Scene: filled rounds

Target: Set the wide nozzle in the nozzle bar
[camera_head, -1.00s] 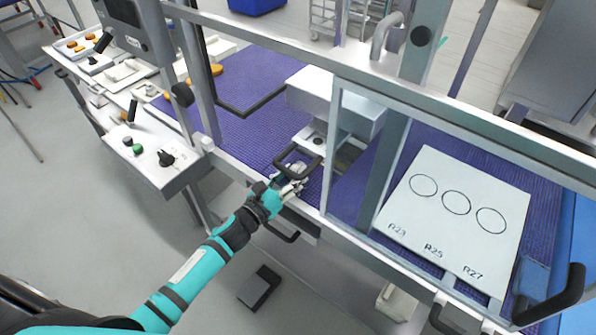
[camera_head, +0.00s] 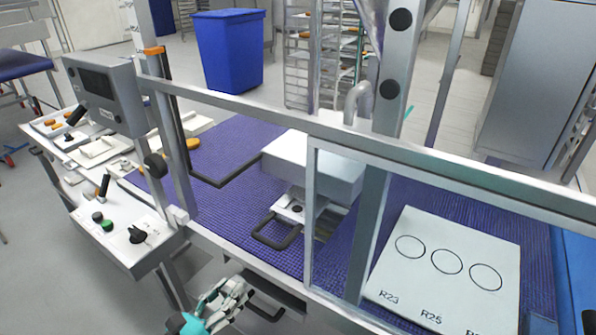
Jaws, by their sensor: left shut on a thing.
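My left gripper (camera_head: 236,291) is at the bottom of the head view, in front of the machine's front edge. It is shut on a small silvery piece, mostly hidden by the fingers; it may be a nozzle, but I cannot tell which kind. What looks like the nozzle bar (camera_head: 291,210) is the light metal part under the white box, with a dark round spot on top and a black loop handle (camera_head: 279,236) in front. The gripper is apart from it, lower and to the left. My right gripper is not in view.
The white depositor box (camera_head: 312,165) stands over the purple belt (camera_head: 235,150). A clear guard frame (camera_head: 310,220) stands right of the bar. A board (camera_head: 450,265) with three circles lies behind it. A control box (camera_head: 125,235) is at left. A lower black handle (camera_head: 266,307) is beside the gripper.

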